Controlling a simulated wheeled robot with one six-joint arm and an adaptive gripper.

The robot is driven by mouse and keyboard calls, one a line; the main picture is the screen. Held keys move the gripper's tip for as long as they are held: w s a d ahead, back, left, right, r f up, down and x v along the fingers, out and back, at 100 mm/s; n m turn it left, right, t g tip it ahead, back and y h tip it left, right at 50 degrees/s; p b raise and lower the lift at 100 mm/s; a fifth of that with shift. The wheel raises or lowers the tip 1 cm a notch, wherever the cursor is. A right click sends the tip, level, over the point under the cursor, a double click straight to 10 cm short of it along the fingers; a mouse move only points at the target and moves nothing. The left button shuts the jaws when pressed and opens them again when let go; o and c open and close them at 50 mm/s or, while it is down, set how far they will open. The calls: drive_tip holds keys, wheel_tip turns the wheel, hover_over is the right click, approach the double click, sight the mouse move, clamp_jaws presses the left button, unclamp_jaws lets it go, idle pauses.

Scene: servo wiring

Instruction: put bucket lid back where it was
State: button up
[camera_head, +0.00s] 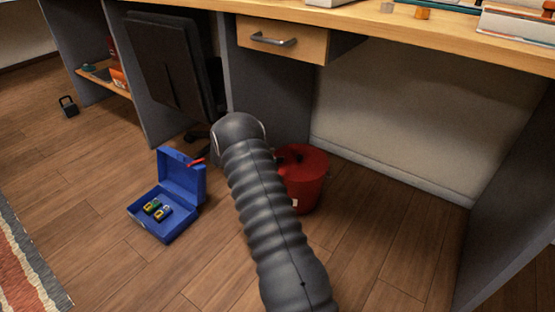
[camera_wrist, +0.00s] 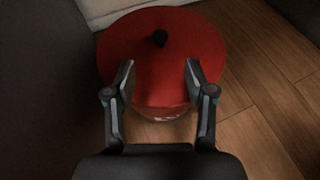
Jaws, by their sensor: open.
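The red bucket (camera_head: 303,196) stands on the wooden floor under the desk, partly hidden behind my arm in the head view. The red round lid (camera_head: 308,160) is on top of the bucket. In the wrist view the lid (camera_wrist: 180,60) fills the upper middle, with a small dark knob (camera_wrist: 160,38) on it. My gripper (camera_wrist: 160,75) is open and empty over the near part of the lid, its two fingertips apart, with the knob beyond them. My gripper is hidden in the head view. I cannot tell whether the fingertips touch the lid.
An open blue case (camera_head: 168,200) with small items lies on the floor left of my arm. The desk (camera_head: 420,35) with a drawer (camera_head: 283,40) is above, with a grey panel (camera_head: 268,100) behind the bucket. A dark chair (camera_head: 170,65) stands left. Floor right of the bucket is clear.

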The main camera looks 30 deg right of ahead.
drive_tip(key=s+a+r+m+y, duration=0.2)
drive_tip(key=s+a+r+m, duration=0.1)
drive_tip(key=s+a+r, duration=0.4)
drive_tip(key=s+a+r+m+y, duration=0.2)
drive_tip(key=s+r+m, duration=0.2)
drive_tip(key=r, duration=0.5)
drive_tip(key=s+a+r+m+y, duration=0.2)
drive_tip(key=s+a+r+m, duration=0.1)
drive_tip(key=s+a+r, duration=0.3)
drive_tip(key=s+a+r+m+t+y, duration=0.2)
drive_tip(key=s+a, duration=0.6)
drive_tip(key=s, duration=0.4)
drive_tip(key=s+a+r+m+t+y, duration=0.3)
drive_tip(key=s+a+m+y, duration=0.2)
drive_tip(key=s, duration=0.8)
drive_tip(key=a+m, duration=0.1)
drive_tip(key=a, duration=0.2)
drive_tip(key=shift+a+r+t, duration=0.15)
drive_tip(key=shift+r+t, duration=0.15)
drive_tip(key=shift+r, duration=0.05)
